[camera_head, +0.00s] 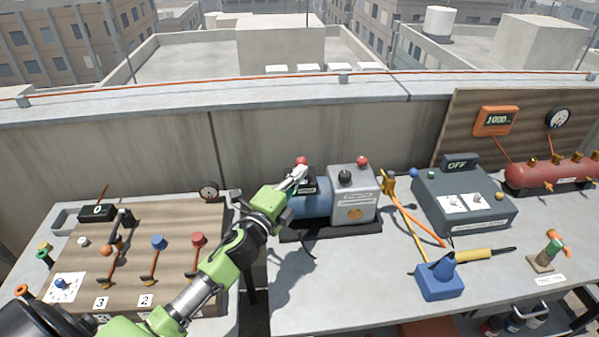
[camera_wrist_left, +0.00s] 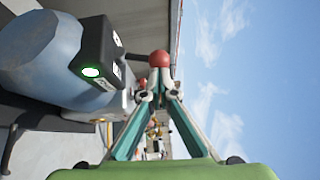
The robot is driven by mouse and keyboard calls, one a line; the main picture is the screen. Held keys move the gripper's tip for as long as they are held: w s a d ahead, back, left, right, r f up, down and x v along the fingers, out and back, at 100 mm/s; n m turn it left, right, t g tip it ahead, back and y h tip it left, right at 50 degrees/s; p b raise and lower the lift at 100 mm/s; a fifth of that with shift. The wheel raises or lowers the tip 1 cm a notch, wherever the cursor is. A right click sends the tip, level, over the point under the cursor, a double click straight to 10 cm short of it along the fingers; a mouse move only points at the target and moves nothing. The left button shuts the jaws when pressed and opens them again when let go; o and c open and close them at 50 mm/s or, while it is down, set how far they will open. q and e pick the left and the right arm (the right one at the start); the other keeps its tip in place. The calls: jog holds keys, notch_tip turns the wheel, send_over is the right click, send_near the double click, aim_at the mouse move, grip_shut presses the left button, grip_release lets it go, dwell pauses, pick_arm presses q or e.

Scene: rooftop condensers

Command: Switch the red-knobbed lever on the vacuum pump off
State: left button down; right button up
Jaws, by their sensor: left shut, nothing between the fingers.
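The vacuum pump has a blue cylinder (camera_head: 314,205) and a grey housing (camera_head: 352,192) on a dark base. A black switch box on its left end shows a lit green light (camera_wrist_left: 91,72) in the left wrist view. The lever's red knob (camera_head: 301,160) stands just past my left gripper's tips; it also shows in the left wrist view (camera_wrist_left: 159,59) on a dark stem from the box. My left gripper (camera_head: 301,171) is shut and empty, its tips (camera_wrist_left: 157,80) close to the knob. I cannot tell whether they touch. My right gripper is not in view.
A second red knob (camera_head: 362,160) tops the grey housing. A grey box reading OFF (camera_head: 463,205) and a blue tool (camera_head: 440,279) lie to the right. A board with several levers (camera_head: 180,225) is at left. The bench front below the pump is clear.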

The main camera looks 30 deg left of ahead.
pick_arm(q)
jog(key=p, duration=0.1)
jog(key=r+p, duration=0.1)
jog(key=p, duration=0.1)
jog(key=shift+w+a+r+g, duration=0.3)
jog(key=shift+w+a, duration=0.05)
jog(key=shift+w, duration=0.05)
jog(key=shift+w+a+r, duration=0.1)
jog(key=shift+w, duration=0.1)
jog(key=shift+w+a+r+p, duration=0.15)
jog(key=shift+w+a+r, duration=0.1)
jog(key=shift+w+a, duration=0.4)
jog(key=shift+w+a+r+p, duration=0.15)
jog(key=shift+w+a+r, duration=0.15)
jog(key=shift+w, duration=0.6)
